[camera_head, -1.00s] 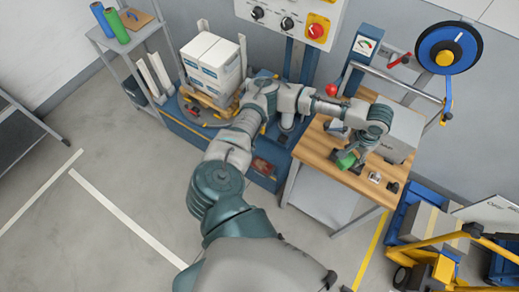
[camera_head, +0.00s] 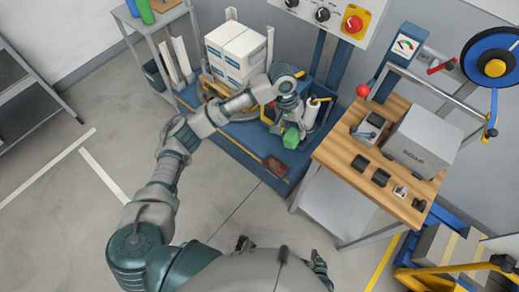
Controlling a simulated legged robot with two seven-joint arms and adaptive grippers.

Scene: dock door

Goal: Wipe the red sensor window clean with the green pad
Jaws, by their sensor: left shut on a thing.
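The green pad (camera_head: 291,138) hangs below my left gripper (camera_head: 288,122), which is shut on it. They are above the blue machine base, left of the wooden bench. A small dark red panel (camera_head: 280,167), perhaps the red sensor window, shows on the blue base just below and left of the pad. A gap shows between pad and panel in the picture; the depth between them is hard to tell. My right gripper (camera_head: 318,265) shows only in part at the bottom edge, near my body; its fingers are too hidden to read.
The wooden bench (camera_head: 335,152) on the right carries a grey box (camera_head: 424,140) and several small dark blocks. White cartons (camera_head: 237,52) stand on the blue base (camera_head: 238,140) behind my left arm. A shelf stands upper left.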

